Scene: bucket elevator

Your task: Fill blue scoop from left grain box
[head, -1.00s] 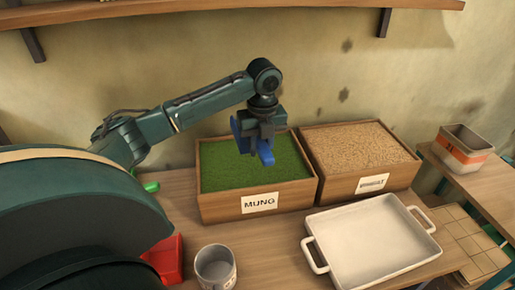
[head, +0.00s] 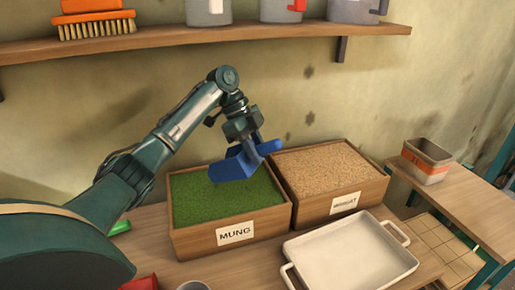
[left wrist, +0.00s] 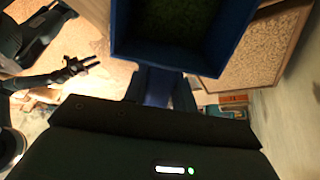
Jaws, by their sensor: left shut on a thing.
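My left gripper (head: 250,140) is shut on the handle of the blue scoop (head: 232,167). The scoop is above the left grain box (head: 250,231), a wooden box labelled MUNG and full of green grain (head: 205,200). In the left wrist view the scoop (left wrist: 119,30) is at the top, with dark green grain showing inside its blue walls. How full it is, I cannot tell. A dark arm in the left wrist view ends in what looks like my right gripper (left wrist: 78,67), small, its jaws unclear.
The wheat box (head: 372,190) stands right beside the mung box. A white tray (head: 350,258) is in front of it. An orange-banded container (head: 426,162) stands on the right table. A shelf (head: 200,38) with brush and mugs runs above. A grey cup (head: 193,286) is at the front edge.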

